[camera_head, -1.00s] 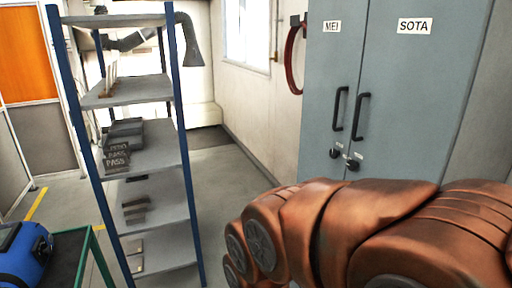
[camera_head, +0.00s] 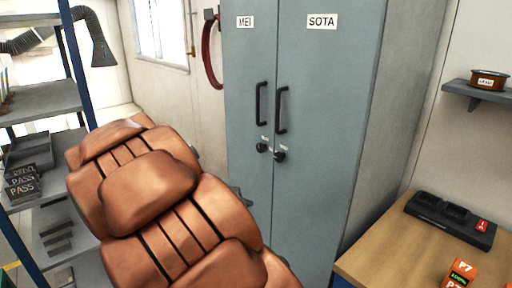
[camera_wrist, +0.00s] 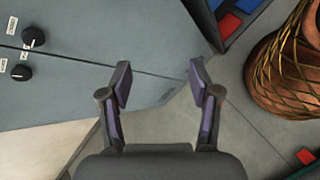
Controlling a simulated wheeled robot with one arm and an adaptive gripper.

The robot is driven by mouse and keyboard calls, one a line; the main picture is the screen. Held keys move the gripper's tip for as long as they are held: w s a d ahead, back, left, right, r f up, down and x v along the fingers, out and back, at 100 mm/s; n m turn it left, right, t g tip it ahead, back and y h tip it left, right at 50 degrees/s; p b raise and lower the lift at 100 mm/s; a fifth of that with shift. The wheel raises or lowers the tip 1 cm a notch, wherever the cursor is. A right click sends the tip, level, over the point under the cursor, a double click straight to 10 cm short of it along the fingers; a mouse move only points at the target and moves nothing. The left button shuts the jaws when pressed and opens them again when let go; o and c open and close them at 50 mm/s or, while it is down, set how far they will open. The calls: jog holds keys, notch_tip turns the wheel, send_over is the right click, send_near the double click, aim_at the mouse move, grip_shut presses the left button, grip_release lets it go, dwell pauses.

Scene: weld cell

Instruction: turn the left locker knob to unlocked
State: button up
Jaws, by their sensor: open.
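The grey two-door locker (camera_head: 318,85) has a left door labelled MEI and a right door labelled SOTA. The left locker knob (camera_head: 262,147) is small and dark, below the left handle. The right knob (camera_head: 280,156) is close beside it. In the wrist view the locker is turned sideways: the left knob (camera_wrist: 21,72) lies below the door seam and the right knob (camera_wrist: 33,37) above it. My gripper (camera_wrist: 159,75) is open and empty, with both knobs off to its left. I cannot read the knob's setting.
A wooden bench (camera_head: 400,250) with a black device (camera_head: 450,217) stands right of the locker. A shelf rack (camera_head: 50,105) is at left. A red hose (camera_head: 212,55) hangs on the wall. Red and blue bins (camera_wrist: 229,25) show in the wrist view.

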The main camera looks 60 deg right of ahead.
jog(key=w+d+r+n+g+h+p, duration=0.1)
jog(key=w+d+r+n+h, duration=0.2)
jog(key=d, duration=0.4)
jog(key=w+d+r+n+h, duration=0.1)
jog(key=w+d+n+h, duration=0.1)
jog(key=w+d, duration=0.35)
jog(key=n+t+h+p, duration=0.1)
jog(key=n+h+p, duration=0.1)
jog(key=n+h, duration=0.3)
send_near(259, 148)
jog(key=d+r+y, duration=0.1)
jog(key=d+r, duration=0.1)
jog(key=shift+n, duration=0.3)
jog(key=x, duration=0.1)
jog(key=p+x, duration=0.1)
jog(key=x, duration=0.3)
jog(key=shift+s+d+f, duration=0.15)
jog(key=shift+s+f, duration=0.05)
jog(key=shift+f, duration=0.05)
jog(key=shift+s+d+f+p, duration=0.15)
jog(key=shift+d+p, duration=0.15)
jog(key=shift+d, duration=0.25)
jog(key=shift+c, duration=0.3)
jog(key=c, duration=1.1)
jog(key=shift+o, duration=0.2)
